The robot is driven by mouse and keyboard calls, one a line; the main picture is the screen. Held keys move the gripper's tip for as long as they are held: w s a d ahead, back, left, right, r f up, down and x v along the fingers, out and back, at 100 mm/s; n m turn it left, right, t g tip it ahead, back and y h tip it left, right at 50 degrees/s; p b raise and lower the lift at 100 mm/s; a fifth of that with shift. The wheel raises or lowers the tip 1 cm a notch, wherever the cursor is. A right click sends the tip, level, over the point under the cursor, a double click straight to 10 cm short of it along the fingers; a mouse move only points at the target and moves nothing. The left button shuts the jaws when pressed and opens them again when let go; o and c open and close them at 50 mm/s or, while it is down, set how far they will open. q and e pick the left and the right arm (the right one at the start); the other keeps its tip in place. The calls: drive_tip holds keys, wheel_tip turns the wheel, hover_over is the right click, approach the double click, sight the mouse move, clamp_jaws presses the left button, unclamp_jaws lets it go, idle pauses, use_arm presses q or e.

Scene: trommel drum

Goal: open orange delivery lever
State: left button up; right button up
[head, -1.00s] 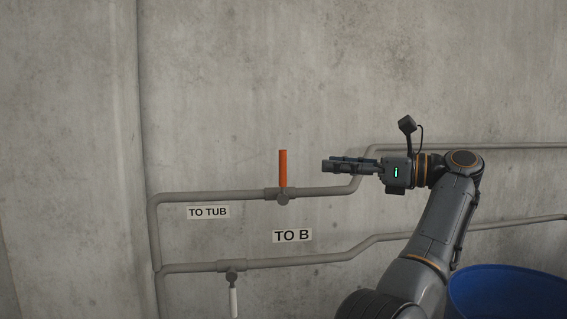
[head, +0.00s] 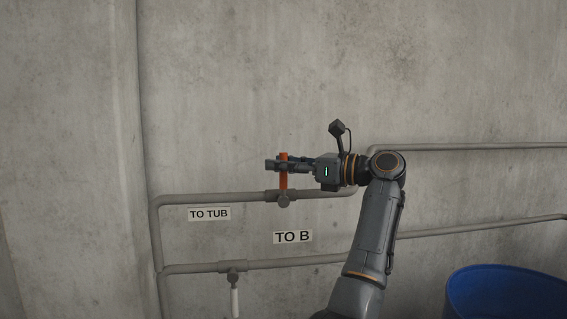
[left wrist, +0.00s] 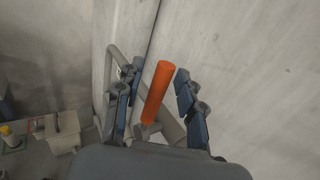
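The orange delivery lever (head: 284,184) stands upright on its valve (head: 283,199) in the upper pipe. My left gripper (head: 270,164) reaches across it from the right, level with the lever's upper part. In the left wrist view, the orange lever (left wrist: 157,92) stands between the two fingers of my left gripper (left wrist: 154,85). The fingers are spread, with a gap on both sides of the lever. In the head view the fingers hide part of the lever. My right gripper is not in view.
The upper pipe (head: 222,198) has a TO TUB label (head: 209,214) below it. A lower pipe (head: 300,261) carries a white lever (head: 234,302) hanging down, with a TO B label (head: 292,237) above. A blue barrel (head: 505,297) stands at lower right. The wall above is clear.

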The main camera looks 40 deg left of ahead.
use_arm(q)
clamp_jaws()
